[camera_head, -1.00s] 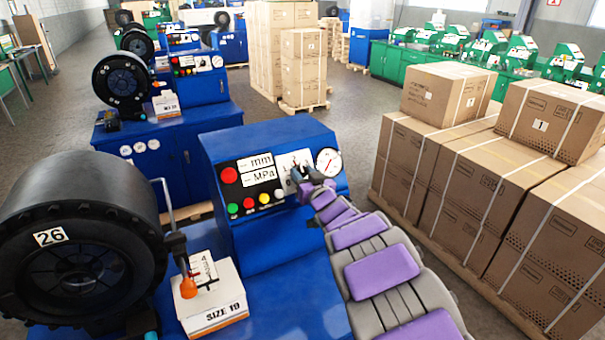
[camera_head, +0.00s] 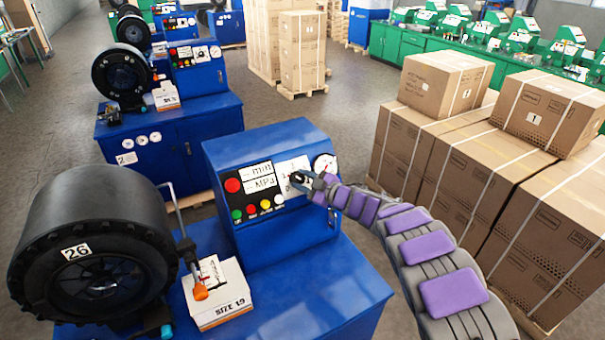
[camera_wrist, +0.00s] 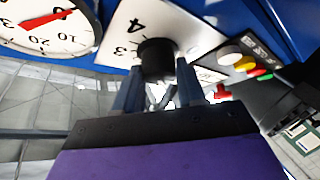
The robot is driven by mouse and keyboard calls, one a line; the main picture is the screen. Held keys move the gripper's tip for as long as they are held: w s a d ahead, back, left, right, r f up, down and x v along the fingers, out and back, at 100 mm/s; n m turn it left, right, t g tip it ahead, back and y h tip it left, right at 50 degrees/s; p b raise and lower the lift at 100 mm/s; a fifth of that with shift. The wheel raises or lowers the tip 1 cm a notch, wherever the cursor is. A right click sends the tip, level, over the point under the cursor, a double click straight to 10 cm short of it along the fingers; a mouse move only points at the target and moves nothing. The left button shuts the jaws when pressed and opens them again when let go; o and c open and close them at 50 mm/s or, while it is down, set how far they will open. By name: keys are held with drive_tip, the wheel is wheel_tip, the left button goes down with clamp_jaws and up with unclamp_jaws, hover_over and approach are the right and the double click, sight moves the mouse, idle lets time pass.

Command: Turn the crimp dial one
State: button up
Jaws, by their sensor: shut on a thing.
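The crimp dial (camera_wrist: 157,57) is a black round knob on a white plate (camera_wrist: 120,32) with printed numbers; 3 and 4 are readable in the wrist view. My gripper (camera_wrist: 158,82) has its two dark fingers on either side of the knob and is shut on it. In the head view my gripper (camera_head: 299,181) reaches the white dial plate (camera_head: 291,165) on the blue control box (camera_head: 265,140). There the gripper hides most of the knob, and its pointer setting cannot be read.
A round gauge (camera_head: 325,165) with a red needle sits right of the dial plate. Coloured buttons (camera_head: 251,209) lie to its left. A black crimper drum marked 26 (camera_head: 85,230) and a SIZE 19 box (camera_head: 217,293) stand at left. Stacked cartons (camera_head: 450,180) stand right of my arm.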

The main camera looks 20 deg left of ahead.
drive_tip(key=n+g+p, duration=0.1)
drive_tip(key=n+p, duration=0.1)
drive_tip(key=n, duration=0.1)
drive_tip(key=shift+w+r+n+g, duration=0.15)
drive_tip(key=shift+r+n+g, duration=0.15)
drive_tip(key=shift+r+g, duration=0.1)
drive_tip(key=n+g+h+p, duration=0.1)
drive_tip(key=n, duration=0.2)
drive_tip(key=n+g+h+p, duration=0.1)
drive_tip(key=n+p, duration=0.1)
drive_tip(key=shift+w+n+g, duration=0.1)
drive_tip(key=shift+n+g, duration=0.3)
drive_tip(key=n+g+h+p, duration=0.1)
drive_tip(key=n+h+p, duration=0.1)
drive_tip(key=n, duration=0.1)
drive_tip(key=shift+a+n, duration=0.1)
drive_tip(key=shift+n, duration=0.2)
drive_tip(key=shift+f+n+h+p, duration=0.1)
drive_tip(key=shift+n+h+p, duration=0.4)
drive_tip(key=shift+p, duration=0.05)
drive_tip(key=shift+f, duration=0.1)
drive_tip(key=o, duration=1.1)
drive_tip(key=shift+c, duration=0.2)
